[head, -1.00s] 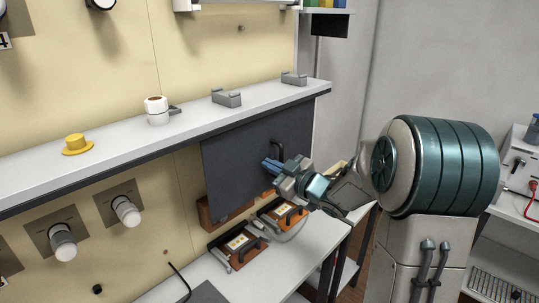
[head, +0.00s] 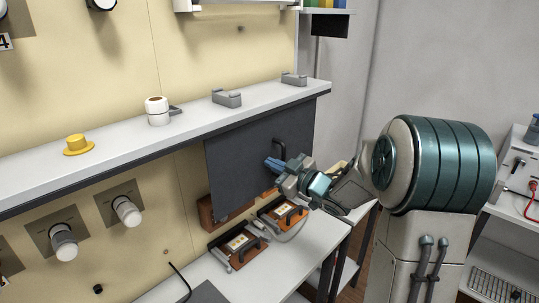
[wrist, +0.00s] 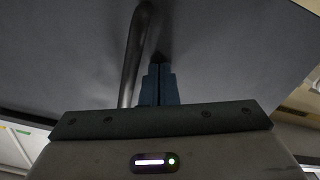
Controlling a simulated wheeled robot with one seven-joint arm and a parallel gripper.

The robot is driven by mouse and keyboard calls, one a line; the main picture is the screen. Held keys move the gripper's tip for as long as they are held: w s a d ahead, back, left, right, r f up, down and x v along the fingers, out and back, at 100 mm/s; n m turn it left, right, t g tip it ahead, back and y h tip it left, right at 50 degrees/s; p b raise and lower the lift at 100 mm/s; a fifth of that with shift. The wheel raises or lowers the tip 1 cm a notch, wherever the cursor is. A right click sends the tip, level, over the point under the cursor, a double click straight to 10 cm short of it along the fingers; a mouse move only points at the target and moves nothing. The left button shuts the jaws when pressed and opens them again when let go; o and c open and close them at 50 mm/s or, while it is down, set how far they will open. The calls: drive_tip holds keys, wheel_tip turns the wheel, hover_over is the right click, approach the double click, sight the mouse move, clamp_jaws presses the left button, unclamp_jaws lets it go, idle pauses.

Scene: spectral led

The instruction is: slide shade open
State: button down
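The shade is a dark grey flat panel (head: 232,165) hanging under the shelf in the head view. It has a dark upright bar handle (head: 280,147) on its front, which shows as a curved bar (wrist: 134,52) in the wrist view. My gripper (head: 272,163) is at the panel, just left of the handle in the head view. In the wrist view its blue fingers (wrist: 158,82) are together with only a thin line between them. They lie beside the handle bar, not around it. I cannot tell whether they touch it.
A pale shelf (head: 195,107) runs above the shade, with a yellow hat-shaped piece (head: 78,145), white rolls (head: 157,111) and grey brackets. Below, orange-brown fixtures (head: 239,244) stand on a white bench (head: 303,257). The wall left of the shade carries white knobs (head: 126,211).

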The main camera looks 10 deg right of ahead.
drive_tip(key=shift+w+d+r, duration=0.1)
drive_tip(key=shift+w+r, duration=0.15)
idle(0.4)
drive_tip(key=a+v, duration=0.1)
drive_tip(key=v, duration=0.7)
drive_tip(key=shift+s+f, duration=0.3)
drive_tip(key=shift+s, duration=0.1)
idle(0.3)
